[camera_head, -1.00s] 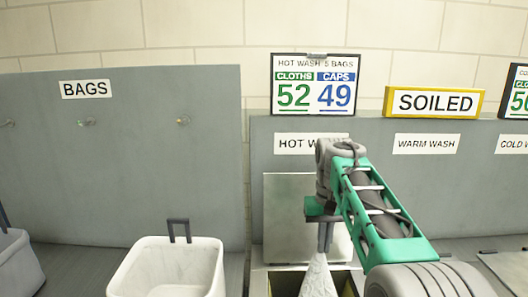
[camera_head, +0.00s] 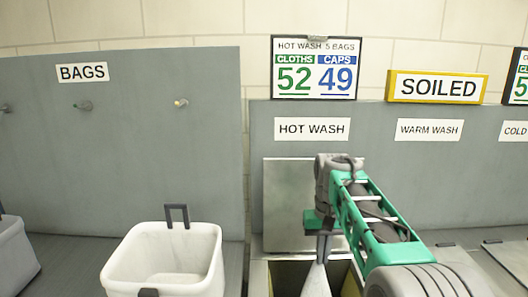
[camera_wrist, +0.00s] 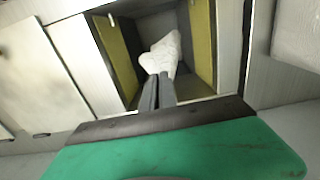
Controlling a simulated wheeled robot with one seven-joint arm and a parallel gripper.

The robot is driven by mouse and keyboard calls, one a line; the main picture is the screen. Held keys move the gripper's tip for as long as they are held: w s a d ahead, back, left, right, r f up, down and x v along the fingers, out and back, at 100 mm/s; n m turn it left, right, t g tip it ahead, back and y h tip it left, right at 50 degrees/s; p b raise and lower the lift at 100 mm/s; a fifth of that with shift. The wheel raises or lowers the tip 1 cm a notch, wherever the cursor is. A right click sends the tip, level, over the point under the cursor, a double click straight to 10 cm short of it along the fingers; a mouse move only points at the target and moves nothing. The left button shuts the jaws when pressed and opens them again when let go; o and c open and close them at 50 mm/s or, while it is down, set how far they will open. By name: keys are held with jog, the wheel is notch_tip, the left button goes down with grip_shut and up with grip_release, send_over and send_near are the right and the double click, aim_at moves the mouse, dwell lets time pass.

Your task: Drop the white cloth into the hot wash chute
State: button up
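The white cloth (camera_head: 316,282) hangs from my gripper (camera_head: 323,250), which is shut on its upper end. In the wrist view the cloth (camera_wrist: 162,52) hangs beyond the two closed fingers (camera_wrist: 157,88), over the open mouth of a chute with yellow side walls (camera_wrist: 201,40). In the head view the hot wash chute (camera_head: 285,277) is the dark opening below the HOT WASH label (camera_head: 312,129). Its lid (camera_head: 288,205) stands raised against the grey panel. The cloth's lower end is cut off by the head view's bottom edge.
A white bin (camera_head: 165,262) with a dark handle stands to the left of the chute. A grey bin (camera_head: 12,258) is at the far left. The WARM WASH label (camera_head: 430,130) and SOILED sign (camera_head: 438,88) are to the right. Empty hooks line the left panel.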

jog(key=o, duration=0.6)
jog(key=shift+c, duration=0.2)
jog(key=o, duration=1.3)
notch_tip(320, 180, up, 6)
jog(key=p, duration=0.5)
jog(key=shift+f, duration=0.25)
notch_tip(320, 180, up, 8)
